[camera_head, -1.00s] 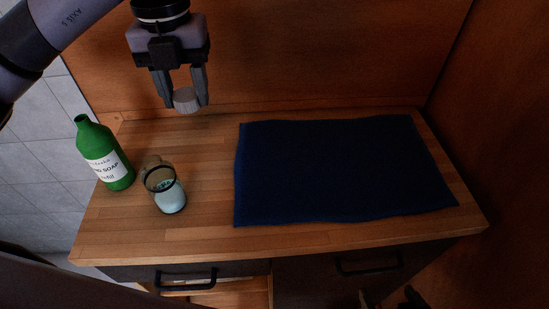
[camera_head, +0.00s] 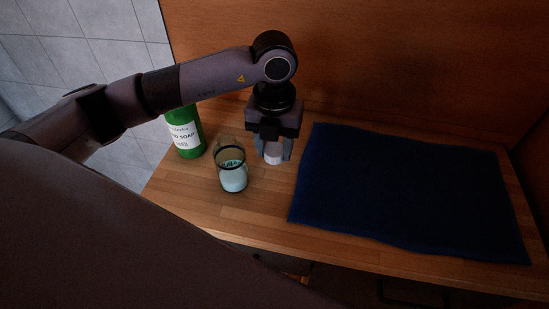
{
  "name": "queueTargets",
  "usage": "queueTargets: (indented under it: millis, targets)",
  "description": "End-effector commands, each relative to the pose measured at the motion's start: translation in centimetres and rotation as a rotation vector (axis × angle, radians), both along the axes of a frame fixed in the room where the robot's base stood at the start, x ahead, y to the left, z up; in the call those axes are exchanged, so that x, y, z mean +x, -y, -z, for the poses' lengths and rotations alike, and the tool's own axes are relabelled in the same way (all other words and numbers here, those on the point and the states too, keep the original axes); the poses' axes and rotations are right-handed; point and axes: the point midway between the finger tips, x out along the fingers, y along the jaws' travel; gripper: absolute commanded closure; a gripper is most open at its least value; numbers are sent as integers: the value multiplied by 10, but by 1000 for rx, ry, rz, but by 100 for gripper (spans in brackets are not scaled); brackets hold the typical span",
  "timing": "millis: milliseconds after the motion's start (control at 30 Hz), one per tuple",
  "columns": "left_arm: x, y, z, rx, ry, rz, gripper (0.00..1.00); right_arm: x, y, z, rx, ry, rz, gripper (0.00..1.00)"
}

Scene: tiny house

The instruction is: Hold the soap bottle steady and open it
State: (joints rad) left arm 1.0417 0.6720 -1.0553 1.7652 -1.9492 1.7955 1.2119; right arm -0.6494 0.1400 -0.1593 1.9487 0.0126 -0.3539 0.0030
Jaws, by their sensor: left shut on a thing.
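The green soap bottle (camera_head: 186,138) with a white label stands upright at the left of the wooden counter. Its neck and top are hidden behind my left arm. My left gripper (camera_head: 273,152) points down, to the right of the bottle and apart from it. It is shut on a small whitish cap (camera_head: 273,157), low over the counter between the glass jar and the blue mat. I cannot tell whether the cap touches the counter. My right gripper is not in view.
A glass jar (camera_head: 232,177) with pale contents stands between the bottle and my left gripper. A dark blue mat (camera_head: 410,190) covers the right of the counter (camera_head: 250,212). A wooden panel (camera_head: 400,60) rises behind. A bare strip runs along the front.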

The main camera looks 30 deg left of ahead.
Motion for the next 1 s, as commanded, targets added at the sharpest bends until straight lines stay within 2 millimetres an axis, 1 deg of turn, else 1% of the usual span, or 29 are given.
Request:
queueTargets:
  millis: [167, 333, 400, 600, 733, 767, 800, 833, 1000]
  targets:
    - [-1, 0, 16, 0, -3, 0, 92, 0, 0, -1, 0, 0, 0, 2]
    - [-1, 0, 41, 1, -3, 0, 92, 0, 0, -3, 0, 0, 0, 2]
    - [-1, 0, 45, -1, -1, 1, 92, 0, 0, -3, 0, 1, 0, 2]
    - [0, 0, 44, -1, 0, 1, 92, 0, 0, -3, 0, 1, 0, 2]
    - [0, 0, 49, -1, 0, 1, 92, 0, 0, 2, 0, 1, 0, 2]
    - [0, 0, 48, -1, 0, 1, 49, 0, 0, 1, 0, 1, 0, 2]
    - [0, 0, 47, -1, 0, 1, 36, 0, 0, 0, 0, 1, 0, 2]
    - [0, 0, 47, 0, 0, 1, 30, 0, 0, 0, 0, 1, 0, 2]
    - [0, 0, 47, 0, 0, 1, 30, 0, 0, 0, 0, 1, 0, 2]
